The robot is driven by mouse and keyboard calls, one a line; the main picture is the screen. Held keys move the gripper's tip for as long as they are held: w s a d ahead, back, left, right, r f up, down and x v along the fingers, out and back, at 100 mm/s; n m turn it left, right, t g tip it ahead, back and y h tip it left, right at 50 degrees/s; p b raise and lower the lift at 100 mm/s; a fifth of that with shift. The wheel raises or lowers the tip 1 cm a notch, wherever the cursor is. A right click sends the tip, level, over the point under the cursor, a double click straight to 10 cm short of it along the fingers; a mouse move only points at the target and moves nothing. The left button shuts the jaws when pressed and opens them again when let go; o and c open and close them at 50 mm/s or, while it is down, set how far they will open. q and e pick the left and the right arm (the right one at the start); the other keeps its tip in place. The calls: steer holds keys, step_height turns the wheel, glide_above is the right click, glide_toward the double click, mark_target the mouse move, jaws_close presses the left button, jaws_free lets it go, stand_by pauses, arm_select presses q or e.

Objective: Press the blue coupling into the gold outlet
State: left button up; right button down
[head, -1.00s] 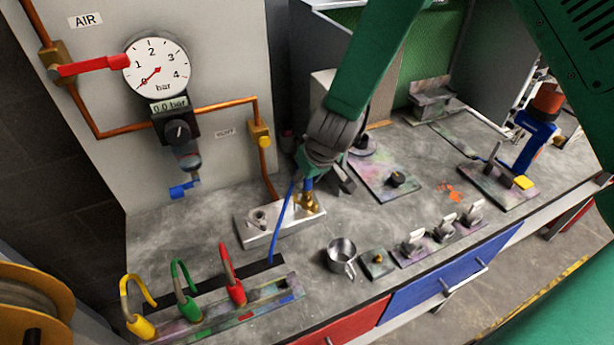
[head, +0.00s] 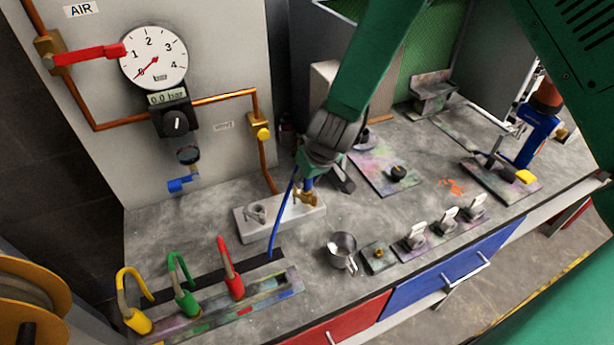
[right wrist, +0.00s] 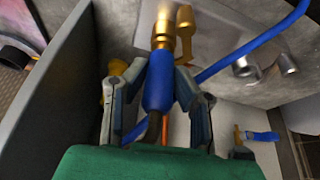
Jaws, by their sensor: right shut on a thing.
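The blue coupling (right wrist: 159,82) is held between the two fingers of my right gripper (right wrist: 159,88), with a blue hose attached. In the head view my right gripper (head: 322,178) is over the metal block (head: 281,220) on the bench, and the coupling (head: 307,184) points down at the gold outlet (head: 309,199). In the right wrist view the coupling's end meets gold metal in line with it, at the gold outlet (right wrist: 163,35); I cannot tell how far it is seated. My left gripper is not in view.
Yellow (head: 137,318), green (head: 186,300) and red (head: 234,286) hose ends stand in a rack at the front left. A metal cup (head: 341,250) stands right of the block. A pressure gauge (head: 153,57) is on the panel behind. A blue hose (head: 280,225) hangs in front of the block.

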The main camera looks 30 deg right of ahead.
steer(key=c, duration=1.2)
jaws_free()
steer(key=shift+f, duration=0.1)
steer(key=shift+s+r, duration=0.1)
steer(key=shift+r, duration=0.15)
steer(key=v, duration=1.1)
steer(key=shift+r, duration=0.15)
